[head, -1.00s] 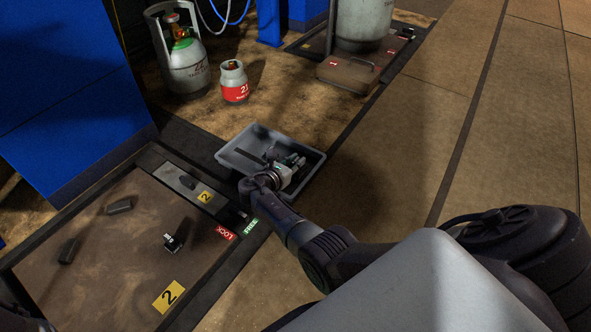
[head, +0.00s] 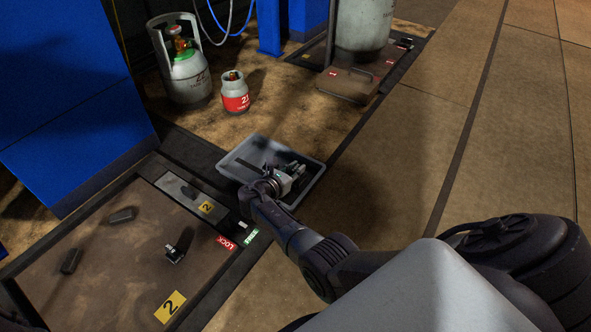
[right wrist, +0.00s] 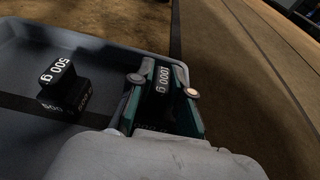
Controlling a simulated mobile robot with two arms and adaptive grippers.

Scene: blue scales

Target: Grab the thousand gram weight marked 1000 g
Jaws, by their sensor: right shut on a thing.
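The weight marked 1000 g (right wrist: 162,82) is a black block with white lettering, upright between the green-edged fingers of my right gripper (right wrist: 163,83). The gripper is shut on it, at the right side of a grey tray. My left gripper is not in view.
Several black weights, including one (head: 122,215), lie on the brown scale plate (head: 110,270) at left. Two gas cylinders (head: 190,75) (head: 235,97) stand behind the tray. A second scale (head: 348,84) holds a large tank. The floor at right is clear.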

